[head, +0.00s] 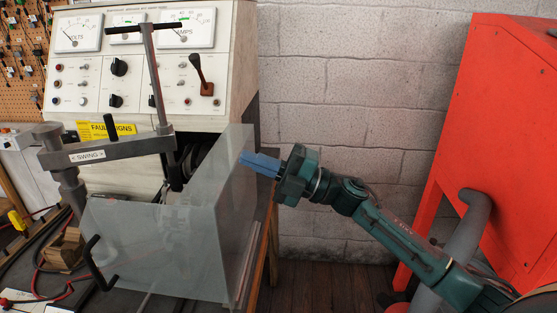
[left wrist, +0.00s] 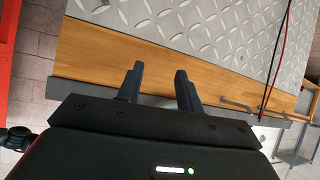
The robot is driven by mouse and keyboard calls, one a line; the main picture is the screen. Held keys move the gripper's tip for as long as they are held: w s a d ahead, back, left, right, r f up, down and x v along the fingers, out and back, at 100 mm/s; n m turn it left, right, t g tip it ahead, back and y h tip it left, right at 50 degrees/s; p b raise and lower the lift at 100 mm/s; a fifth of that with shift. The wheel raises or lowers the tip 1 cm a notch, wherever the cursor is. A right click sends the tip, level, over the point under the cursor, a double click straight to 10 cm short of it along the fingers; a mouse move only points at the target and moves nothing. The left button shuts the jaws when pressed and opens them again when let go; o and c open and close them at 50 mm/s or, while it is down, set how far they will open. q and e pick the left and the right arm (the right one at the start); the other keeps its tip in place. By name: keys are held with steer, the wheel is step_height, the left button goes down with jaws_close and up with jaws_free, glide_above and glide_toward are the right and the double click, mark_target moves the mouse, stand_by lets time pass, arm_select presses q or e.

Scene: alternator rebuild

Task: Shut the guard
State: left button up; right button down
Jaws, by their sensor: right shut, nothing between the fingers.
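The guard (head: 165,245) is a clear, greyish box-like cover with a front panel and a right side panel, in front of the test bench in the head view. A black bar handle (head: 94,265) is on its left front edge. I cannot tell whether the guard is fully down. My right gripper (head: 243,158) has its blue fingers shut and empty at the right side panel; I cannot tell whether they touch it. My left gripper (left wrist: 160,70) shows only in the left wrist view, open and empty, over a wooden edge.
A grey clamp arm labelled SWING (head: 100,152) reaches over the guard from the left. The meter panel (head: 150,65) stands behind. A red cabinet (head: 505,140) is at the right. Diamond-patterned metal plate (left wrist: 200,35) lies beyond the wooden edge (left wrist: 100,50).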

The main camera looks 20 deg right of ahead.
steer(key=shift+w+a+r, duration=0.1)
steer(key=shift+w+a, duration=0.05)
steer(key=shift+a, duration=0.2)
steer(key=shift+a+r, duration=0.1)
